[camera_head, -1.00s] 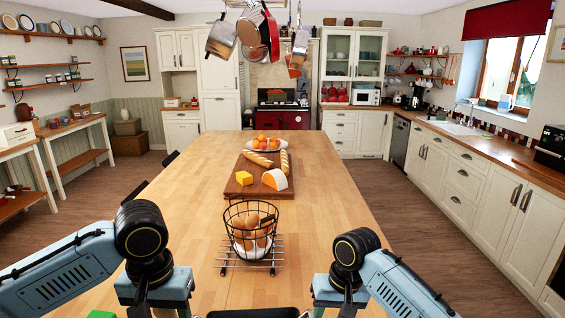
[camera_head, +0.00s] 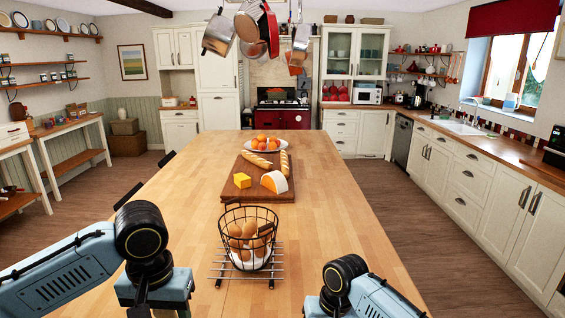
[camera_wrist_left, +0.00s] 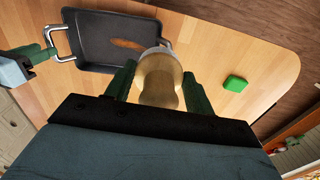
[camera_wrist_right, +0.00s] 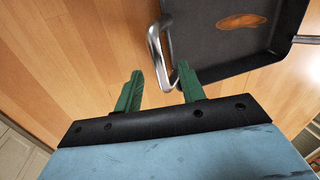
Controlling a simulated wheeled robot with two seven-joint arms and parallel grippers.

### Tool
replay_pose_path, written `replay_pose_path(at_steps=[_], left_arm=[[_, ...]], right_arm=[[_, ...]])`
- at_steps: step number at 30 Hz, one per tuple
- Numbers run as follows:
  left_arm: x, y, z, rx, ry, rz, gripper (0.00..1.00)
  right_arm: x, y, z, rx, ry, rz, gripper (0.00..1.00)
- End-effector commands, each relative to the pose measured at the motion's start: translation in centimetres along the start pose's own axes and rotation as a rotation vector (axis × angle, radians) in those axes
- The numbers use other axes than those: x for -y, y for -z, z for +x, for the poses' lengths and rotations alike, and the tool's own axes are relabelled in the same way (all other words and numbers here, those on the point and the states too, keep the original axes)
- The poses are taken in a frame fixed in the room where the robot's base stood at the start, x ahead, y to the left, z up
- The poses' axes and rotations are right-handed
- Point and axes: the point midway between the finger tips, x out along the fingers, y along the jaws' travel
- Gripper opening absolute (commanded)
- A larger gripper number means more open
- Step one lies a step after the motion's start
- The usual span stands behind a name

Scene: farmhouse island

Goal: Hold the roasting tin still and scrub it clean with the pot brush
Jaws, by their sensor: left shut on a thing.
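The dark roasting tin (camera_wrist_left: 110,50) lies on the wooden island in the left wrist view, with a brown stain (camera_wrist_left: 127,45) on its floor. My left gripper (camera_wrist_left: 158,85) is shut on the pot brush (camera_wrist_left: 160,82), by its rounded wooden handle, beside the tin's near right corner. Neither the tin nor the brush shows in the head view.
A green block (camera_wrist_left: 235,83) lies on the island right of the tin in the left wrist view. In the head view, a wire egg basket (camera_head: 248,240) stands on a rack, with a cutting board (camera_head: 240,196) of bread and cheese beyond.

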Motion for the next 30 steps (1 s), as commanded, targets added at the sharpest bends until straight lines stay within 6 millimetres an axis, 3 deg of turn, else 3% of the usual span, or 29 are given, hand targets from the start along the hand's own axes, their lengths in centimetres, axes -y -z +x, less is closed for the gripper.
replay_pose_path(at_steps=[1,9,23,30], left_arm=[[0.0,0.0,1.4,0.0,0.0,0.0,0.17],[0.0,0.0,3.9,-0.001,0.0,0.0,0.17],[0.0,0.0,4.4,-0.001,-0.001,0.0,0.17],[0.0,0.0,4.4,-0.001,-0.001,0.0,0.17]], right_arm=[[-0.1,0.0,1.5,0.001,0.0,0.0,0.4],[-0.1,0.0,3.7,0.0,0.0,-0.001,0.4],[0.0,0.0,4.1,0.001,0.0,0.0,0.4],[0.0,0.0,4.1,0.001,0.0,0.0,0.12]])
